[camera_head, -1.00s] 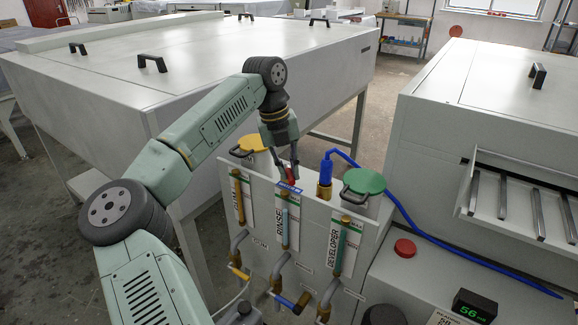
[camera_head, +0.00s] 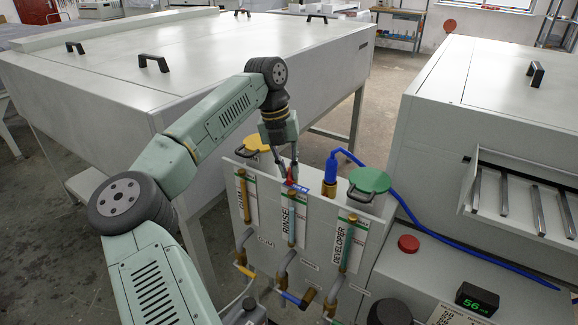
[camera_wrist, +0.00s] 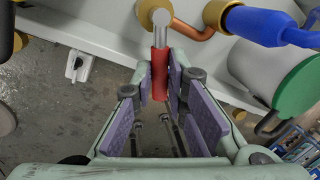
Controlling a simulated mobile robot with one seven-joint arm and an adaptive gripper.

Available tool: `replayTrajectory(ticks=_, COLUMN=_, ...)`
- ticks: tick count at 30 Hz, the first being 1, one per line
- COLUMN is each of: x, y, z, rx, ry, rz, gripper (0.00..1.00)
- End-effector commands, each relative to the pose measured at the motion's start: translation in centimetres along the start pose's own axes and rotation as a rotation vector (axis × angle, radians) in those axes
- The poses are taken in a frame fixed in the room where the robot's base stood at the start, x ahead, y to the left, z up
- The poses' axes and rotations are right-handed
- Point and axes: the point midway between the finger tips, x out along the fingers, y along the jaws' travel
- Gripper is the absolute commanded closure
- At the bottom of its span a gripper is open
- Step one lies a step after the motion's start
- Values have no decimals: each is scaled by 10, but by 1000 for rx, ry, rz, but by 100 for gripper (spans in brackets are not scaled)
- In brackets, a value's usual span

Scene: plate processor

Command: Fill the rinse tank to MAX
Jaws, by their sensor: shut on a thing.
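The rinse tank's front carries a white label reading RINSE (camera_head: 286,215) with a thin sight tube (camera_head: 292,222) beside it. I cannot read the liquid level against MAX. My gripper (camera_head: 287,172) is over the panel's top edge, above this label. In the wrist view my gripper (camera_wrist: 160,85) has its purple-padded fingers closed on a red handle (camera_wrist: 160,72), which joins a metal valve stem (camera_wrist: 160,25). The handle shows only as a small red patch (camera_head: 288,181) in the head view, partly hidden by the fingers.
A blue hose (camera_head: 420,226) runs from a brass fitting (camera_head: 329,187) to the right. The yellow lid (camera_head: 257,143) and green lid (camera_head: 370,181) flank the gripper. A blue-handled lower valve (camera_head: 291,298) sits below. A red button (camera_head: 408,243) is on the right machine.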

Motion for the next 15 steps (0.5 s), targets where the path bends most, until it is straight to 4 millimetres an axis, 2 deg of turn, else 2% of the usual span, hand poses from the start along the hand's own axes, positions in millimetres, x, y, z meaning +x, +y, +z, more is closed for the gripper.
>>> replayTrajectory(ticks=9, x=-2, y=1, z=2, rx=-3, ry=-9, rz=0, gripper=100)
replayTrajectory(ticks=10, x=-2, y=1, z=2, rx=-3, ry=-9, rz=0, gripper=85)
replayTrajectory(ticks=15, x=-2, y=0, z=1, rx=-2, ry=-6, rz=0, gripper=74)
